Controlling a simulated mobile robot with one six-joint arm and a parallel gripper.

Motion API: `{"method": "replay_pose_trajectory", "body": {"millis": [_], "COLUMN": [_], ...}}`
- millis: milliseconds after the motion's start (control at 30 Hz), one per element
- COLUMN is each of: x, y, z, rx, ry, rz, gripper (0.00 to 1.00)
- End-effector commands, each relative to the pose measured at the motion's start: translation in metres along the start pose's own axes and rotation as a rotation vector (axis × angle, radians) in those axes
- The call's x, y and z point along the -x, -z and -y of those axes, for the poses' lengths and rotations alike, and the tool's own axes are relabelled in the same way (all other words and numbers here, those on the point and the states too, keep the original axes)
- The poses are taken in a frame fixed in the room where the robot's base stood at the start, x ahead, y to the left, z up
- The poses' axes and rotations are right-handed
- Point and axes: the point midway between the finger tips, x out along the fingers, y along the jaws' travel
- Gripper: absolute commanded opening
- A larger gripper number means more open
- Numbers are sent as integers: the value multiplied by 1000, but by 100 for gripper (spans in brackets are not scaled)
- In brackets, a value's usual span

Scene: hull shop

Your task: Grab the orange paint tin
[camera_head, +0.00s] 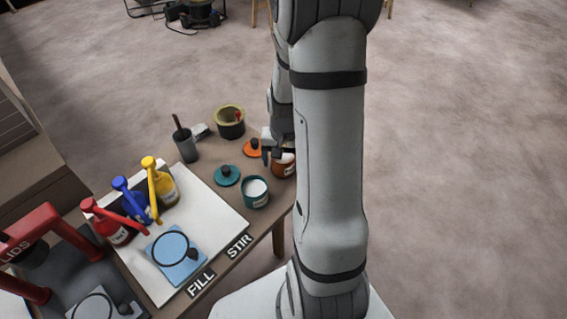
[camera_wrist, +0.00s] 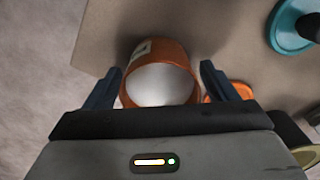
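The orange paint tin (camera_wrist: 176,53) stands on the table, open, with pale contents and a white label on its side. In the head view the tin (camera_head: 284,167) is partly hidden by my arm. My gripper (camera_wrist: 160,80) is open, with one finger on each side of the tin in the wrist view. A gap shows between each finger and the tin. In the head view my gripper (camera_head: 272,152) is at the tin, mostly hidden behind my arm. An orange lid (camera_head: 252,148) with a dark knob lies just left of the tin.
A teal tin (camera_head: 256,191) and a teal lid (camera_head: 227,175) are close by. Red, blue and yellow pump bottles (camera_head: 160,184) stand on a white board. The table edge is close to the orange tin.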

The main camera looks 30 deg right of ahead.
Motion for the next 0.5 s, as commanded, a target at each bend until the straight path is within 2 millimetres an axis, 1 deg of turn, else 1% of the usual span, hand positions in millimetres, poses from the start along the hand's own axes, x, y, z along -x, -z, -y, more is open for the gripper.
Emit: {"method": "replay_pose_trajectory", "body": {"millis": [33,67,500], "x": [0,0,0], "y": [0,0,0], "z": [0,0,0], "rx": [0,0,1], "ry": [0,0,0], "rz": [0,0,0], "gripper": [75,72,36]}}
